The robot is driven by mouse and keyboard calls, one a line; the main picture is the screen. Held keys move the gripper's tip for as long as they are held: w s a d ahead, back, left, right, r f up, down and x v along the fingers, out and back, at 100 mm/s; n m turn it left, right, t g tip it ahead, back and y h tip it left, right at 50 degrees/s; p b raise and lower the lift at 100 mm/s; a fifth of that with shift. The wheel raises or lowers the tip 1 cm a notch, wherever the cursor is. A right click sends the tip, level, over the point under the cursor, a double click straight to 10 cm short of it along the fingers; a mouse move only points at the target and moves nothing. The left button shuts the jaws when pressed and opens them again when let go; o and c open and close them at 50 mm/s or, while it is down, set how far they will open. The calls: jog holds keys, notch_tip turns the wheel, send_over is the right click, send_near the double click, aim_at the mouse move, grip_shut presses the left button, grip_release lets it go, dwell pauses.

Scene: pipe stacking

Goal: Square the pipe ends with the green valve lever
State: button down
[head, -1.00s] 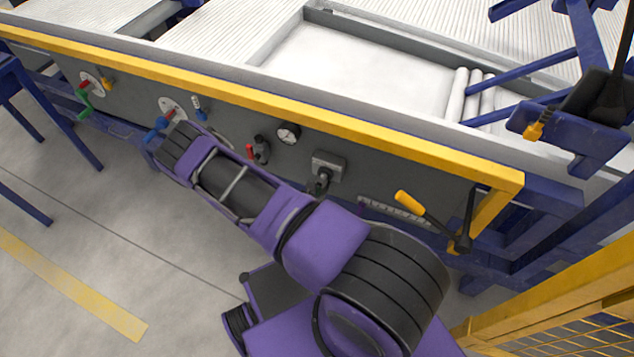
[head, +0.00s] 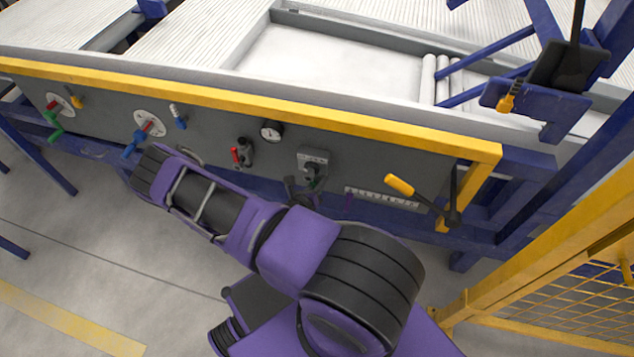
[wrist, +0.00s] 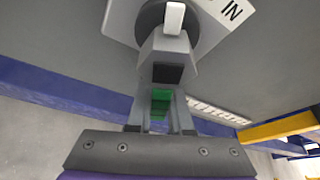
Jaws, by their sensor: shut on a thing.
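A green lever (wrist: 160,100) hangs below a grey valve hub (wrist: 165,50) in the wrist view. My gripper (wrist: 160,118) is shut on it, with one finger on each side. In the head view my gripper (head: 302,189) is at the grey box with a dark knob (head: 313,156) on the machine's front panel, mostly hidden behind my arm. Another green-handled lever (head: 52,125) is on a round plate at the far left of the panel. The pipe ends cannot be made out clearly; light rollers or pipes (head: 428,78) lie at the right of the white bed.
A yellow rail (head: 250,102) runs above the panel (head: 380,165). A blue lever (head: 133,143), a red lever (head: 236,156) and a gauge (head: 271,131) sit left of the box. A yellow-handled lever (head: 400,185) is to its right. A yellow mesh fence (head: 560,290) closes the lower right.

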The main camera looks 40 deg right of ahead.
dwell(0.4)
jog(key=c, duration=0.8)
grip_release()
jog(key=p+v, duration=0.2)
jog(key=v, duration=1.5)
jog(key=shift+s+a+r, duration=0.1)
jog(key=shift+a+r, duration=0.05)
jog(key=shift+a, duration=0.05)
